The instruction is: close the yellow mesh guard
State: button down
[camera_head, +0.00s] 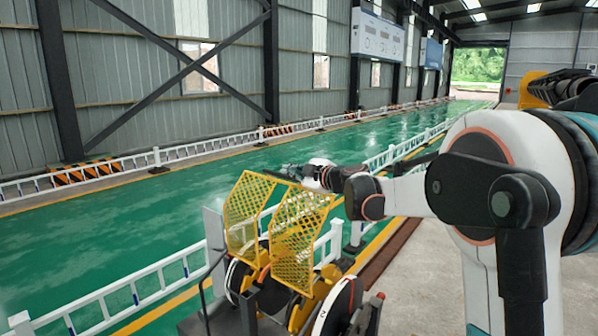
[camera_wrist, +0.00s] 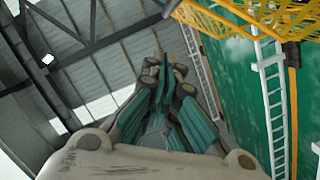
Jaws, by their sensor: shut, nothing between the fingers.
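The yellow mesh guard (camera_head: 298,238) stands raised and tilted above a machine with disc-shaped wheels, in the lower middle of the head view. Its second mesh panel (camera_head: 246,212) stands to the left, joined by a yellow bar along the top. My gripper (camera_head: 284,171) is at the guard's upper edge, reaching in from the right; I cannot tell whether it touches. In the wrist view my gripper (camera_wrist: 168,72) has its fingers together with nothing between them. The guard's mesh (camera_wrist: 262,16) crosses the top right of the wrist view, beside the fingers.
The machine (camera_head: 262,296) under the guard has orange parts and a grey post at its left. White railings (camera_head: 150,283) run behind it and along the far wall. The green floor (camera_head: 130,222) beyond is clear.

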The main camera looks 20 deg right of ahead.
jog(key=w+f, duration=0.1)
jog(key=w, duration=0.1)
jog(key=w+p, duration=0.1)
jog(key=w, duration=0.1)
jog(key=w+f+p, duration=0.1)
jog(key=shift+w+d+f, duration=0.3)
jog(key=shift+w+f, duration=0.05)
jog(key=shift+w, duration=0.05)
jog(key=shift+w+f, duration=0.1)
jog(key=shift+d, duration=0.1)
